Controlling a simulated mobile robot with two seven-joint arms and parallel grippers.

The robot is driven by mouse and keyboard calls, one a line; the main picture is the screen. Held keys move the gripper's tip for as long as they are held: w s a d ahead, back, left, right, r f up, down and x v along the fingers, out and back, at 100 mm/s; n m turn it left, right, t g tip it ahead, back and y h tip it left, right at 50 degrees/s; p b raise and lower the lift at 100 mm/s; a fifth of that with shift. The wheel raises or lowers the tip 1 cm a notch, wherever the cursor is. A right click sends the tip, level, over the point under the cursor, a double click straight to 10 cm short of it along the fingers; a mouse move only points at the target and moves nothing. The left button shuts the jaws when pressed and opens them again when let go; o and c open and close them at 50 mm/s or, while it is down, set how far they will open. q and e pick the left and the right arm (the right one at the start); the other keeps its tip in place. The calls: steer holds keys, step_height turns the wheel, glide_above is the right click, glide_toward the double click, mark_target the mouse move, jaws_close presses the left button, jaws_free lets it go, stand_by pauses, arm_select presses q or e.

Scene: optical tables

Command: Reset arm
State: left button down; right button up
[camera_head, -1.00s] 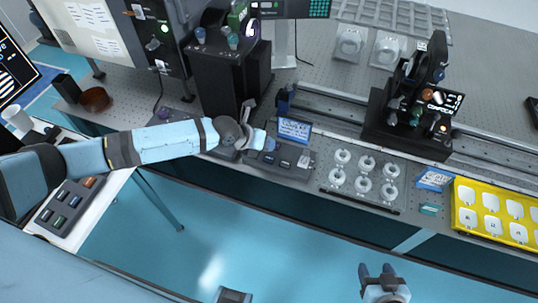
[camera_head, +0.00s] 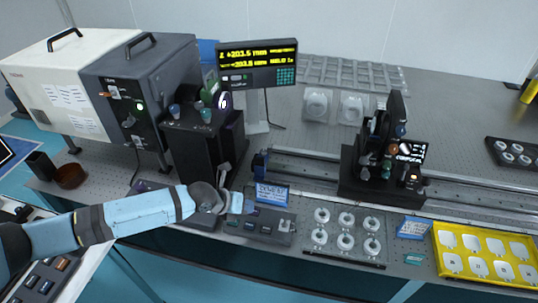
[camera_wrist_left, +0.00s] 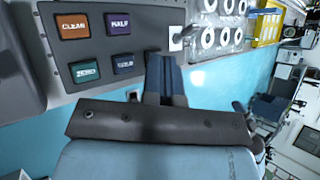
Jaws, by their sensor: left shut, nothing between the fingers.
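My left arm comes in from the left in the head view. Its gripper (camera_head: 248,205) is shut and empty, at the dark button panel (camera_head: 268,238) on the front of the optical table. I cannot tell whether the fingertips touch the panel. My right gripper is not in view.
A yellow digital readout (camera_head: 258,65) stands at the back. A dark optical mount (camera_head: 380,180) sits on the rails. A plate of white rings (camera_head: 345,258) and a yellow tray (camera_head: 485,281) lie along the front edge. Open floor shows in front.

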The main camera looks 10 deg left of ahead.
arm_select(q)
steer(key=s+d+f+n+t+h+p, duration=0.1)
steer(key=s+d+n+t+h, duration=0.1)
steer(key=s+d+n, duration=1.05)
steer(key=s+a+f+n+t+y, duration=0.1)
steer(key=s+a+f+n+y, duration=0.1)
steer(key=s+a+n, duration=0.4)
steer(key=s+a+f+n+t+y+p, duration=0.1)
steer(key=s+a+n, duration=0.5)
steer(key=n, duration=0.9)
steer(key=a+f+t+y, duration=0.1)
steer(key=a+y, duration=0.1)
steer(key=a, duration=0.1)
steer(key=shift+s+y, duration=0.25)
steer(key=shift+y, duration=0.15)
